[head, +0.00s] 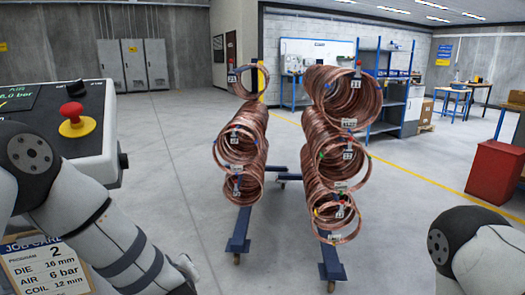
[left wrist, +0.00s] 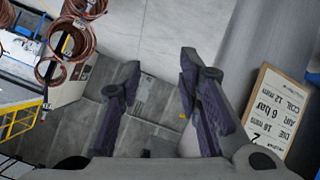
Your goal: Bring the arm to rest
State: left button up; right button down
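My left arm (head: 105,225) comes in from the left in the head view, bent downward, with its gripper cut off at the bottom edge. The left wrist view shows my left gripper (left wrist: 160,85) with its two dark fingers spread apart and nothing between them. Only a rounded part of my right arm (head: 470,245) shows at the lower right of the head view. My right gripper is out of view.
Copper coils (head: 240,140) hang on a blue rack (head: 240,232) ahead, with more coils (head: 335,150) to the right. A control box with a red button (head: 72,112) and a job card (head: 45,268) are close at left. A red cabinet (head: 495,172) stands right. Floor between is clear.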

pick_arm(q)
jog(key=s+f+m+g+h, duration=0.3)
jog(key=s+f+m+g, duration=0.15)
jog(key=s+f, duration=0.8)
jog(key=s+a+f+m+g, duration=0.1)
jog(key=s+g, duration=0.3)
jog(key=s, duration=1.1)
jog(key=s+a+f+m+g+h, duration=0.1)
jog(key=s+f+m+g, duration=0.2)
jog(key=s, duration=1.2)
jog(key=shift+s+f+m+g, duration=0.15)
jog(key=shift+s+m+g, duration=0.1)
jog(key=shift+m+g, duration=0.2)
